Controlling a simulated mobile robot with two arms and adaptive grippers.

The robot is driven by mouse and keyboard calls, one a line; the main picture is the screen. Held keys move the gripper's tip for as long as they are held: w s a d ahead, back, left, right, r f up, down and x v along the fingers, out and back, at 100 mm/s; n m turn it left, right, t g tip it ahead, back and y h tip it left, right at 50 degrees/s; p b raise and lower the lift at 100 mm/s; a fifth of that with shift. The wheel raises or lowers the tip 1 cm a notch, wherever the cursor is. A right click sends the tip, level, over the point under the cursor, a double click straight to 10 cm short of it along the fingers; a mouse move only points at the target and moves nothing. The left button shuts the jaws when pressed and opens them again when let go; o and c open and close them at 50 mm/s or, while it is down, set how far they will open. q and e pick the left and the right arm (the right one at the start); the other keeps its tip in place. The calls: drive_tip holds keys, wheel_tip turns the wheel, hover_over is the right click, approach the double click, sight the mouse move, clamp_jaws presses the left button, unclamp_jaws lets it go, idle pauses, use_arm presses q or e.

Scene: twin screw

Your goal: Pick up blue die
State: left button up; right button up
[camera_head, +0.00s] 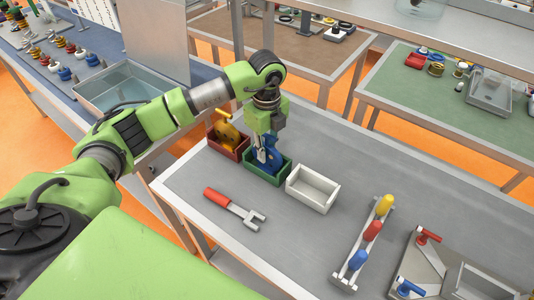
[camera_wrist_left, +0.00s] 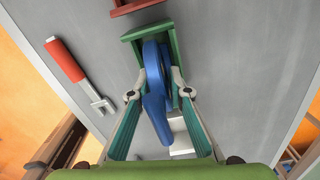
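The blue die (camera_head: 273,154) stands in a small green bin (camera_head: 272,178) on the grey table. It also shows in the left wrist view (camera_wrist_left: 154,80), with part of it rising between my fingers. My left gripper (camera_head: 259,154) points down over the green bin. In the left wrist view its fingertips (camera_wrist_left: 158,80) lie one on each side of the blue die, very close to it. I cannot tell whether they press on it. My right gripper is not in view.
A red bin (camera_head: 229,150) with a yellow die (camera_head: 228,132) adjoins the green bin on the left. A white bin (camera_head: 312,190) stands empty at its right. A red-handled fork tool (camera_head: 235,208) lies in front. A rack with coloured handles (camera_head: 366,240) stands farther right.

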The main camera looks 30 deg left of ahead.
use_arm(q)
clamp_jaws()
drive_tip(key=shift+r, duration=0.1)
drive_tip(key=shift+r, duration=0.1)
